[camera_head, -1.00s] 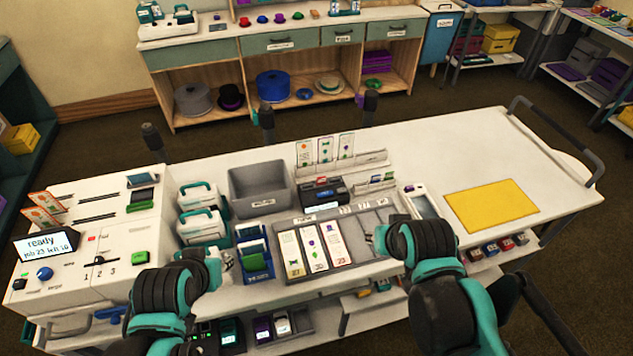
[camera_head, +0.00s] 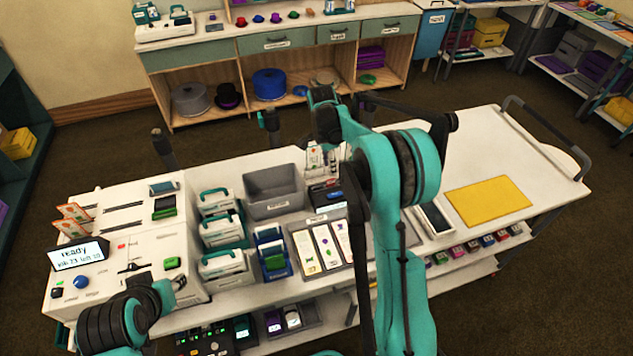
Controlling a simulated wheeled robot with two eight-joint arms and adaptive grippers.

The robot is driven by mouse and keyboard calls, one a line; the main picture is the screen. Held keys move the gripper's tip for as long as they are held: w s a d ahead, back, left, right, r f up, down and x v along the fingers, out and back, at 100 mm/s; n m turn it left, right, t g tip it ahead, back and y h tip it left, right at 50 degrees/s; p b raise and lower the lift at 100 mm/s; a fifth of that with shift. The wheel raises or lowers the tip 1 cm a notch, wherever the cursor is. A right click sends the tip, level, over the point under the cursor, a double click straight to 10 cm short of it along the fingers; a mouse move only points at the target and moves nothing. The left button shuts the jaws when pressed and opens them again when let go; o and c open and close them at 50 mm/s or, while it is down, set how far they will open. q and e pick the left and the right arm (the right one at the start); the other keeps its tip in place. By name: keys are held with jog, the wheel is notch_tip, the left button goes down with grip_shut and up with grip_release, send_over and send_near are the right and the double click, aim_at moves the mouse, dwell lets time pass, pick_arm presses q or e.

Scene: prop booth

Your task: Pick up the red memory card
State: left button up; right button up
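I cannot make out the red memory card for certain. A small dark box (camera_head: 325,194) with tiny coloured slots stands behind the card tray, partly hidden by my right arm.
A grey bin (camera_head: 273,207) stands left of the dark box. White devices (camera_head: 222,233) and a tray of printed cards (camera_head: 299,242) are in front. A yellow mat (camera_head: 487,201) lies right, with free table around it. Small coloured cartridges (camera_head: 488,241) sit on the shelf below.

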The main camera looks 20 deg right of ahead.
aim_at(331, 184)
jog(key=f, duration=0.2)
jog(key=f+b, duration=0.1)
jog(key=f, duration=0.2)
jog(key=d+f+b, duration=0.1)
jog(key=f, duration=0.2)
jog(key=shift+w+f, duration=0.2)
jog(key=shift+w, duration=0.15)
grip_shut()
